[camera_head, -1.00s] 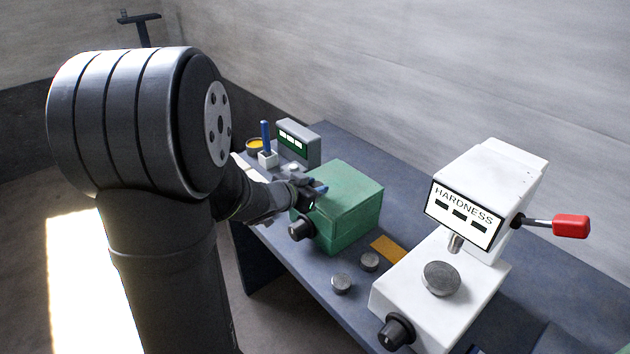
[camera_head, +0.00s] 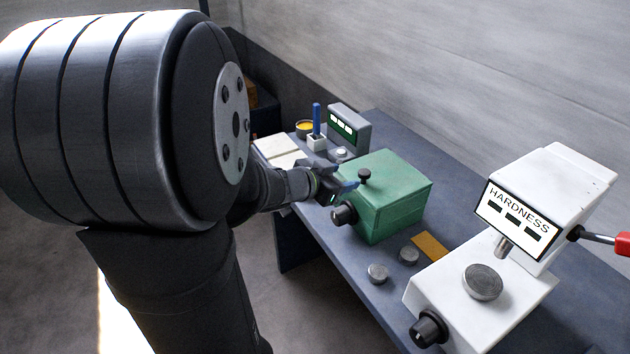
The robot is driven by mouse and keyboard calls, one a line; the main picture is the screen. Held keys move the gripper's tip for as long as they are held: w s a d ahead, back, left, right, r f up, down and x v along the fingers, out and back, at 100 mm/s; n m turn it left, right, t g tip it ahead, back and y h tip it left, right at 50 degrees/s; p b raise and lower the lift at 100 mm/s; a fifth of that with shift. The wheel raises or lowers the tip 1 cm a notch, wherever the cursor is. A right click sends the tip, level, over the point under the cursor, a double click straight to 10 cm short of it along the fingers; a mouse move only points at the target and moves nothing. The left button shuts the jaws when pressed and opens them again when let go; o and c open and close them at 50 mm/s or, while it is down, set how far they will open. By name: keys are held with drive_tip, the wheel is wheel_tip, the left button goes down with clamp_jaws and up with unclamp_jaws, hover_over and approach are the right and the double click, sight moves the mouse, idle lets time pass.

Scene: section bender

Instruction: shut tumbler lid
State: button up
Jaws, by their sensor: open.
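The green box (camera_head: 395,205), which appears to be the tumbler, sits on the bench. Its top (camera_head: 395,175) looks flat and level, with no visible gap, and I take it to be the lid. A small black knob (camera_head: 364,174) stands on the top near its left edge. A larger black dial (camera_head: 344,214) is on the front. My gripper (camera_head: 347,181) is open, its blue fingertips just left of the knob at the box's left edge. I cannot tell whether a fingertip touches the box. My arm comes in from the left.
The white hardness tester (camera_head: 520,215) stands to the right, with a red-tipped lever (camera_head: 622,243). Two metal discs (camera_head: 378,273) and an orange strip (camera_head: 429,247) lie between.

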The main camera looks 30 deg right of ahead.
sight(363, 173)
drive_tip(key=v, duration=0.8)
drive_tip(key=shift+a, duration=0.4)
drive_tip(key=shift+r, duration=0.1)
drive_tip(key=x, duration=1.7)
drive_tip(key=shift+d, duration=0.3)
drive_tip(key=v, duration=1.8)
drive_tip(key=x, duration=1.7)
drive_tip(key=shift+d, duration=0.35)
drive_tip(key=d+r+y, duration=0.3)
drive_tip(key=d+r, duration=0.6)
drive_tip(key=r, duration=0.2)
drive_tip(key=shift+m+y, duration=0.3)
drive_tip(key=shift+y, duration=0.1)
